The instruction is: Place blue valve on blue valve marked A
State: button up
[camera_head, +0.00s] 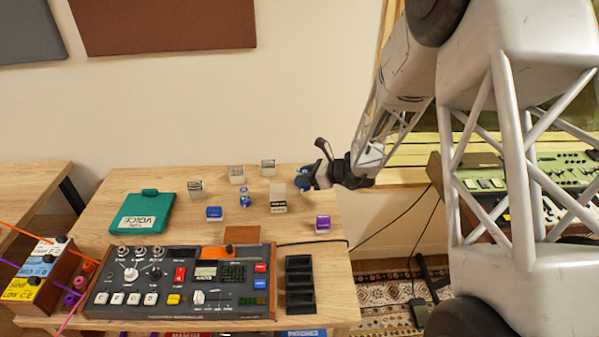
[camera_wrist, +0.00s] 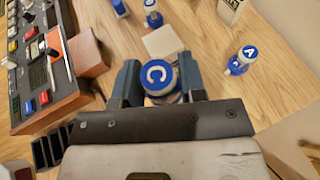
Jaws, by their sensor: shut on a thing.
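My gripper (camera_head: 313,179) is shut on a blue-capped valve marked C (camera_wrist: 158,77), held between its two fingers. In the head view the held blue valve (camera_head: 303,182) shows above the far right of the wooden table. A blue valve marked A (camera_wrist: 243,58) stands on the table, apart from my gripper, to its right in the wrist view. In the head view I cannot make out valve A clearly near my gripper. Another blue and white valve (camera_head: 245,197) stands mid-table; it also shows at the top of the wrist view (camera_wrist: 152,14).
A pale box (camera_head: 278,198) stands close to the held valve. Several small pale boxes stand at the back, including one box (camera_head: 268,168).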

jog(key=shift+s+d, duration=0.1)
jog(key=shift+d, duration=0.75)
jog(key=w, duration=0.5)
jog(key=w+a+f, duration=0.1)
jog(key=w, duration=0.4)
jog(key=w+a, duration=0.1)
jog(key=w, duration=0.4)
jog(key=shift+w+a+f, duration=0.2)
jog(key=shift+w, duration=0.2)
jog(key=shift+f, duration=0.15)
jog(key=shift+f, duration=1.65)
jog(key=shift+f, duration=0.15)
jog(key=o, duration=0.9)
jog(key=shift+o, duration=0.2)
jog(key=shift+r, duration=0.2)
